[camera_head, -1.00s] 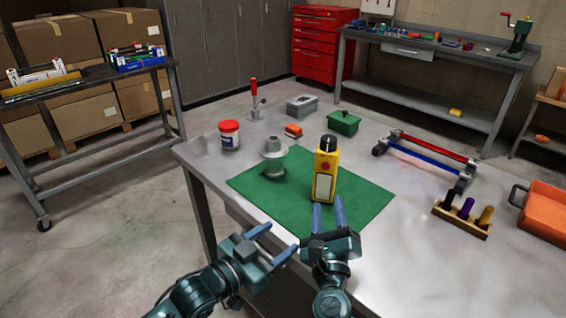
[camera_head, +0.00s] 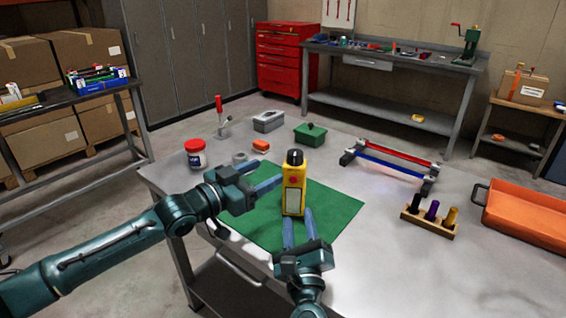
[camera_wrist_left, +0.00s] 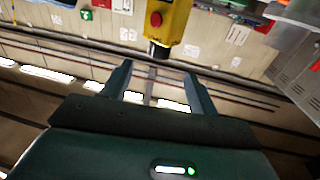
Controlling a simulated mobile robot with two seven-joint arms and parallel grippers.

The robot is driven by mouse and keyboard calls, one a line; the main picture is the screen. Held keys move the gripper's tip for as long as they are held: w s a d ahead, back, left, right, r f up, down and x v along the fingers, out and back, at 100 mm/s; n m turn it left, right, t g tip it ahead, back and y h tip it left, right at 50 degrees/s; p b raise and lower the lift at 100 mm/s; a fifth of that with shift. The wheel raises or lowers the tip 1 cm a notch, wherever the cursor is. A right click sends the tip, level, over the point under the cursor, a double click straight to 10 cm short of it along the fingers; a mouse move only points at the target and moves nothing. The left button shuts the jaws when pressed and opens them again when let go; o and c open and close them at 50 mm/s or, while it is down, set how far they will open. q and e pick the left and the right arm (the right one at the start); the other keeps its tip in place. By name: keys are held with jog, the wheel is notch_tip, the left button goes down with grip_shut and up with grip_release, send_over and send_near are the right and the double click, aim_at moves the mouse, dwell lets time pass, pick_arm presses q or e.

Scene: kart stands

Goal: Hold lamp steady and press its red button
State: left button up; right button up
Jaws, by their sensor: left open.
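The yellow lamp (camera_head: 294,201) stands upright on the green mat (camera_head: 335,208). It has a black top, a red button (camera_head: 293,180) and a pale panel facing me. My left gripper (camera_head: 276,174) is open and empty, left of the lamp, its fingers pointing at the lamp's side. In the left wrist view the lamp (camera_wrist_left: 178,18) and its red button (camera_wrist_left: 155,19) show beyond the open fingers (camera_wrist_left: 158,75). My right gripper (camera_head: 299,216) is open in front of the lamp's lower part. I cannot tell whether its tips touch the lamp.
A red-lidded jar (camera_head: 195,154), a grey box (camera_head: 268,121) and a green box (camera_head: 310,134) stand farther back. A red and blue bar frame (camera_head: 390,168), a peg block (camera_head: 427,223) and an orange tray (camera_head: 528,213) lie right.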

aim_at(289, 160)
pick_arm(q)
jog(key=x, duration=1)
jog(key=shift+w+d, duration=0.2)
jog(key=c, duration=1.3)
pick_arm(e)
jog(key=shift+c, duration=0.3)
grip_shut()
dwell(0.5)
